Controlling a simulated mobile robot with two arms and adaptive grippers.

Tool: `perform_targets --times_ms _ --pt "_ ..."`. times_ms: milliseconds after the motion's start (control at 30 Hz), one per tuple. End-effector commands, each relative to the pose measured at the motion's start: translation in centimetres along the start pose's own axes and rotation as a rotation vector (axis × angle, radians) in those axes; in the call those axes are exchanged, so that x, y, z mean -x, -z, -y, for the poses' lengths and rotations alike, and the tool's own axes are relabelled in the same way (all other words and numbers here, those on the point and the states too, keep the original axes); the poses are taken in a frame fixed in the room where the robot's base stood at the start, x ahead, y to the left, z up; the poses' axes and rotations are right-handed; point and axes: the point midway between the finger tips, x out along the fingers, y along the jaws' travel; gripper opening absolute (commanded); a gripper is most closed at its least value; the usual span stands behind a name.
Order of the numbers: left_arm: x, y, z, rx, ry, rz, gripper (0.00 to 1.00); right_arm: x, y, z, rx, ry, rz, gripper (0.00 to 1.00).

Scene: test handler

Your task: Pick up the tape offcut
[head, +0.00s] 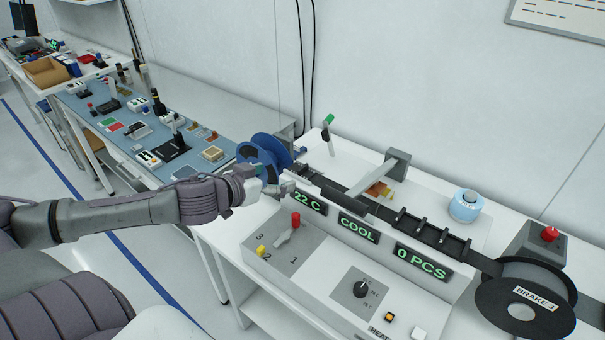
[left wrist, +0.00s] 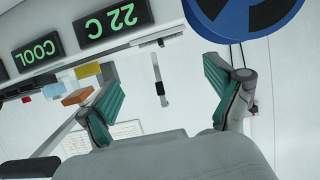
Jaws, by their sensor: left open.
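I cannot make out a tape offcut for certain in either view. My left gripper (head: 276,187) is beside the blue reel (head: 262,152), at the left end of the machine's dark track (head: 345,199). In the left wrist view its two teal-padded fingers (left wrist: 160,78) are spread apart with nothing between the pads. The blue reel (left wrist: 245,14) shows there at the top right, close to one finger. The hand hides part of the track's left end. My right gripper is not in view.
The machine's front panel (head: 330,218) carries green displays and a red-tipped lever (head: 295,219). A black reel (head: 520,308) stands at the right end. A light blue roll (head: 465,205) sits behind the track. A cluttered blue bench mat (head: 112,160) lies left.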

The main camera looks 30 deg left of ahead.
Motion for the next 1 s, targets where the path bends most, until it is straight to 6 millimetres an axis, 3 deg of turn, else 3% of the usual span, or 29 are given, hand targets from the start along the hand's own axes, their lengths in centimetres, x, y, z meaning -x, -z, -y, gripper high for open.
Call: perform_targets --times_ms 67,600,767,1000 --pt "-0.8 0.1 0.1 -0.005 0.003 -0.005 0.92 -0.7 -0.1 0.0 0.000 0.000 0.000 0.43" --pt "-5.7 0.2 0.2 0.001 0.005 -0.002 0.92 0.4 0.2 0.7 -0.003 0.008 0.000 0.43" --pt "-6.4 0.1 0.1 -0.002 0.003 0.000 0.92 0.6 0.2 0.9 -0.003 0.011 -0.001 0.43" --pt "-9.0 0.7 0.4 0.000 0.004 -0.002 0.92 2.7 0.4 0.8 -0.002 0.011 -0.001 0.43"
